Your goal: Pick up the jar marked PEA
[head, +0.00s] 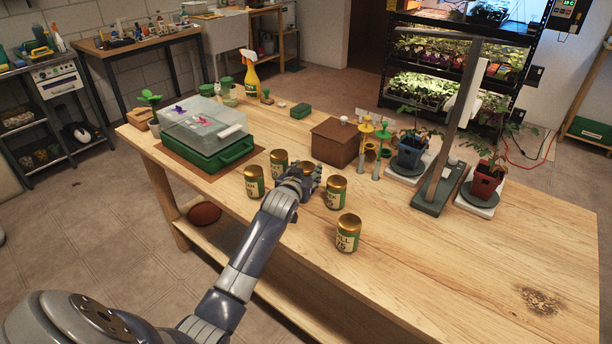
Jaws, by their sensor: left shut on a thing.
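Several small jars with gold lids and green and cream labels stand on the wooden table. One jar (254,182) is left of my left gripper (306,182), one (279,161) is behind it to the left, and one (336,193) is just to its right. I cannot read PEA on any label from here, nor tell whether the held jar is off the table. My right gripper is not in view.
A green case with a clear lid (205,130) sits on a brown mat at the left. A brown box (336,142), a blue pot (409,158), a red pot (485,184) and a grey-based stand (435,197) are behind. The table's front right (440,270) is clear.

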